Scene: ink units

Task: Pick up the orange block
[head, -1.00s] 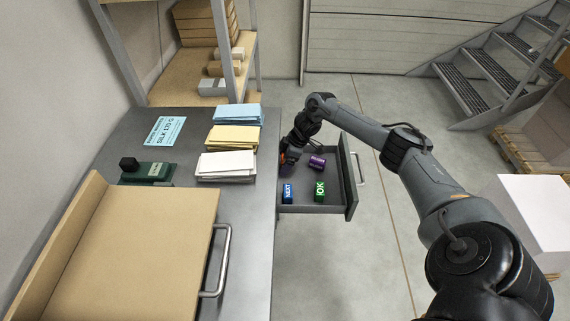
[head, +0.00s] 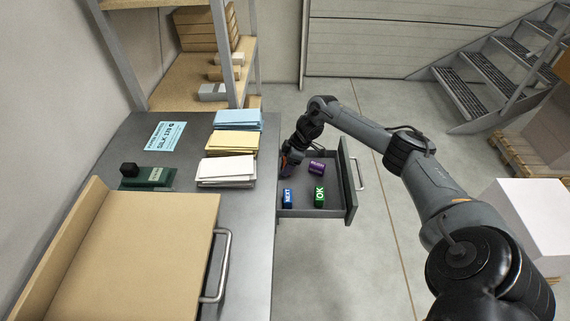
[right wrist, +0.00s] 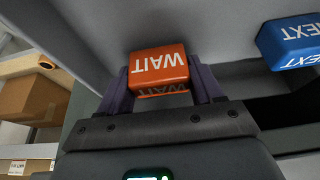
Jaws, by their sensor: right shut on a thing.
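The orange block (right wrist: 158,68), marked WAIT, sits between the two fingers of my right gripper (right wrist: 160,85) in the right wrist view. The fingers are shut on it, one on each side. In the head view my right gripper (head: 287,165) is at the left end of the open drawer (head: 303,212), close to the table edge. The block is mostly hidden there, and I cannot tell whether it is clear of the drawer floor. My left gripper is not in view.
A blue NEXT block (head: 287,198), a green OK block (head: 319,197) and a purple block (head: 317,168) lie in the drawer near the gripper. The blue block also shows in the right wrist view (right wrist: 290,40). Paper stacks (head: 227,171) stand on the table (head: 190,205).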

